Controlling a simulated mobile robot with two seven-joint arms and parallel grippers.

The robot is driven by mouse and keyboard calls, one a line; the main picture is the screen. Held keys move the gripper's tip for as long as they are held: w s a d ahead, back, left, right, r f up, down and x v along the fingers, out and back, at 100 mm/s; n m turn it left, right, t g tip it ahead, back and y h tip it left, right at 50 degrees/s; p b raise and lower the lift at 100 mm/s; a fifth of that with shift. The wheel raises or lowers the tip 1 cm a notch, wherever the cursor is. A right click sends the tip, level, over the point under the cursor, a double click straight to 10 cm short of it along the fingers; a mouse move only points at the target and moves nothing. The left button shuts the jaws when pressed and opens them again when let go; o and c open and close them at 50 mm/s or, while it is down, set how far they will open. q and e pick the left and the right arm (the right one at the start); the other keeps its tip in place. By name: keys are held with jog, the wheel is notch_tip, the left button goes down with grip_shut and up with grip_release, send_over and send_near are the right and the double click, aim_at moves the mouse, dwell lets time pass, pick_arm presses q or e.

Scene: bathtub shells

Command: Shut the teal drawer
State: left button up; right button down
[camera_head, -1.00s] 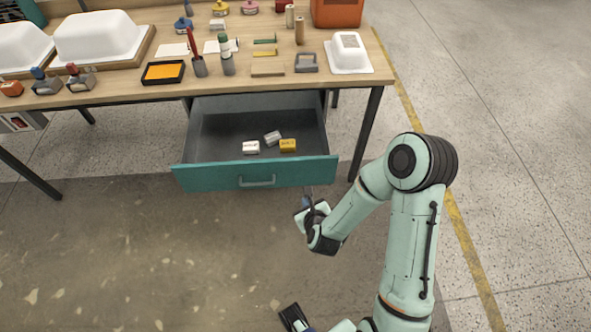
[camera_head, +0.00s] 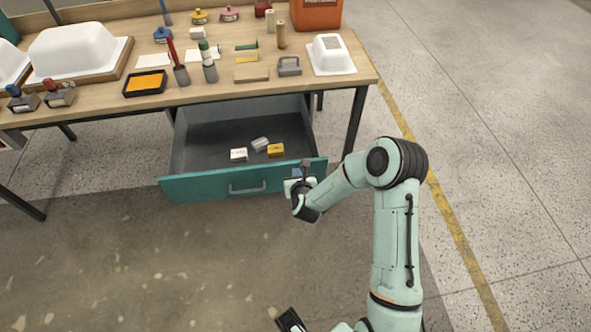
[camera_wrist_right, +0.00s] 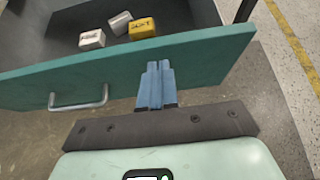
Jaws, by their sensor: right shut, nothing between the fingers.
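The teal drawer (camera_head: 200,188) hangs under the workbench, pulled well out. Its dark grey tray is open to view, and its front has a grey bar handle (camera_head: 247,188). In the right wrist view the teal front (camera_wrist_right: 215,62) fills the middle, with the handle (camera_wrist_right: 78,100) at left. My right gripper (camera_head: 304,165) is at the right part of the drawer front. Its blue fingers (camera_wrist_right: 158,68) are together and empty, just below the front's top edge and right of the handle. I cannot tell whether they touch.
Inside the drawer lie a white box (camera_head: 239,154), a pale grey box (camera_head: 260,144) and a yellow box (camera_head: 276,150). The workbench (camera_head: 215,95) above carries stamps, an orange pad and white tubs. A table leg (camera_head: 355,122) stands right of the drawer. The floor in front is clear.

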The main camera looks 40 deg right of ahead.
jog(key=shift+w+d, duration=0.45)
jog(key=shift+w, duration=0.4)
